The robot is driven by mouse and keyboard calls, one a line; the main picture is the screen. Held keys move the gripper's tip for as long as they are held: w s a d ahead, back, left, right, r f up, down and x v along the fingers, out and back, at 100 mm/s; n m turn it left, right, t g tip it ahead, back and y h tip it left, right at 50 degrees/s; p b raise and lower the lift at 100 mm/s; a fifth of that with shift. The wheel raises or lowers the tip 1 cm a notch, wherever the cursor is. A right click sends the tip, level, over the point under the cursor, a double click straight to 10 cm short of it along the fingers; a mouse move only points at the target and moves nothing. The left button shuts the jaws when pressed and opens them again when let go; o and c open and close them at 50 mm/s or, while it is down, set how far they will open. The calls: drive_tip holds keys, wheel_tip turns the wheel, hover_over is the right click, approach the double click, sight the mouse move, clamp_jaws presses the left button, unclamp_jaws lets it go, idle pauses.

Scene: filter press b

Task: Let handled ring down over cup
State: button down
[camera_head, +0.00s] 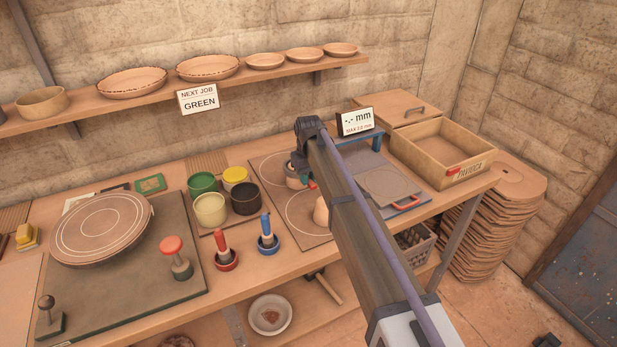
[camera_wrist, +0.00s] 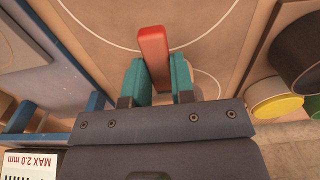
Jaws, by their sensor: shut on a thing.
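My gripper (camera_wrist: 157,85) is shut on a red bar-shaped handle (camera_wrist: 153,50), held between its teal fingers in the wrist view. No ring on this handle can be made out. In the head view my gripper (camera_head: 303,180) is over the board with white circles (camera_head: 266,172), largely hidden by my arm. A small brownish cup-like thing (camera_head: 296,182) shows just beside the fingers; I cannot tell whether the held piece touches it. A pale rounded thing (camera_head: 321,211) stands on the nearer circle, partly behind my arm.
Green (camera_head: 202,185), yellow (camera_head: 235,177), cream (camera_head: 210,209) and black (camera_head: 245,198) pots stand just left of the board. Red (camera_head: 226,252) and blue (camera_head: 267,236) handled tools stand in front.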

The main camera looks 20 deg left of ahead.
drive_tip(key=shift+f+b, duration=0.5)
idle(0.3)
drive_tip(key=shift+r, duration=0.1)
idle(0.5)
drive_tip(key=shift+r+p, duration=2.45)
drive_tip(key=shift+p, duration=0.05)
wheel_tip(320, 180, up, 4)
drive_tip(key=p, duration=0.4)
drive_tip(key=shift+r, duration=0.1)
